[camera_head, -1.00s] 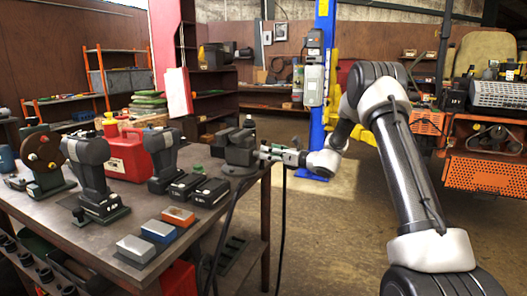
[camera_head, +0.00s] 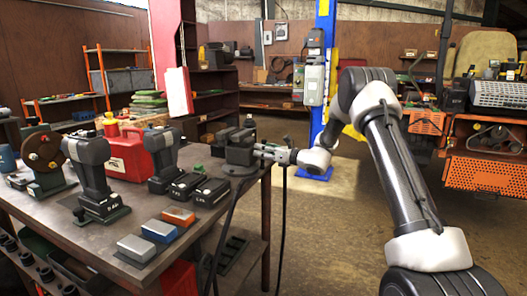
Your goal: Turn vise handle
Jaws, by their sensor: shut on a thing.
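The dark grey vise (camera_head: 240,150) is mounted at the right corner of the workbench (camera_head: 105,240). Its handle side faces right, toward my arm. My gripper (camera_head: 262,152) reaches in from the right and is shut at the vise's handle end. The handle itself is mostly hidden by the fingers and too small to make out.
Two black battery packs (camera_head: 209,191), a blue block (camera_head: 158,231), an orange block (camera_head: 178,216) and a grey block (camera_head: 136,248) lie on the bench. A red canister (camera_head: 125,155) stands behind. A dark cable hangs by the bench edge. The floor right of the bench is open.

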